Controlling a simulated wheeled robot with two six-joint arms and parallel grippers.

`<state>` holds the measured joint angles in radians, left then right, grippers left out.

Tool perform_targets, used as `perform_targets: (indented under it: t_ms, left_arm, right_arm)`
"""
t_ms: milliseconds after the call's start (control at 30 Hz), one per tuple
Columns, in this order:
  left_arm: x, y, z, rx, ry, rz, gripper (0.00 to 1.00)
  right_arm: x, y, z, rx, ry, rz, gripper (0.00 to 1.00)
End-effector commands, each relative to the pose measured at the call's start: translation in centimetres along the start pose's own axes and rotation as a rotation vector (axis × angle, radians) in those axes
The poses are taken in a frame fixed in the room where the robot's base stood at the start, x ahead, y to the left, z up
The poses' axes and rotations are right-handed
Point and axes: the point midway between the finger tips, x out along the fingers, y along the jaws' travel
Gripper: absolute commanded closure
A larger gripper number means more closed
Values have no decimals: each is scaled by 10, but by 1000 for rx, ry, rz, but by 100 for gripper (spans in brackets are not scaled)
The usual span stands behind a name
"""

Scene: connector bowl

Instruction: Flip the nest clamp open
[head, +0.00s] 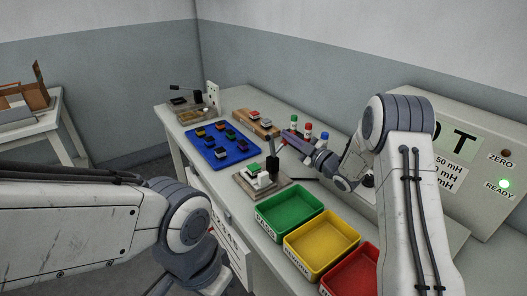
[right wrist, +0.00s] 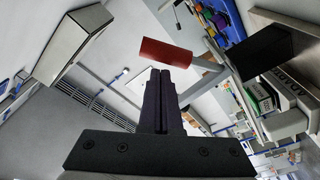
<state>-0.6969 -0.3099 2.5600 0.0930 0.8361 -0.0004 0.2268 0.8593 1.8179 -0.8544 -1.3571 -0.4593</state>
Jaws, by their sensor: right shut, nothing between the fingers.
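The nest clamp (head: 271,164) stands on a small base plate (head: 281,187) near the middle of the bench, with a dark upright part. A connector with a green top (head: 253,168) sits beside it; its green part also shows in the right wrist view (right wrist: 258,96). In the right wrist view a red grip (right wrist: 167,56) on a grey bar lies just beyond my fingertips; I cannot tell whether they touch. My right gripper (head: 284,142) is shut and empty, beside the clamp on its right. My left arm comes in at lower left; its gripper is out of view.
Green (head: 289,215), yellow (head: 321,243) and red (head: 352,273) bins line the front edge. A blue tray (head: 221,155) with several connectors lies behind left. Several coloured-capped bottles (head: 308,130) stand behind my right gripper. A tester box (head: 470,155) stands at right.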

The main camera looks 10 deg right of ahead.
Motion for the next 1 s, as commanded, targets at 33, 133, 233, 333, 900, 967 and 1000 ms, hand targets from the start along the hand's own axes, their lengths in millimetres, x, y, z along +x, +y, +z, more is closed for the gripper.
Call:
perform_targets:
  t_ms: [33,133,233,333,900,967,1000]
  left_arm:
    - [2,0,0,0,0,0,100]
    - [2,0,0,0,0,0,100]
    - [2,0,0,0,0,0,100]
    - [2,0,0,0,0,0,100]
    - [-6,0,-1,0,1,0,100]
    - [-1,0,0,0,0,0,100]
    - [2,0,0,0,0,0,100]
  right_arm:
    - [0,0,1,-1,0,0,100]
    - [0,0,1,-1,0,0,100]
    - [0,0,1,-1,0,0,100]
    - [0,0,1,-1,0,0,100]
    - [7,6,-36,0,-1,-2,100]
    - [-10,6,-34,1,-3,0,100]
    - [-20,5,-34,0,-3,-1,100]
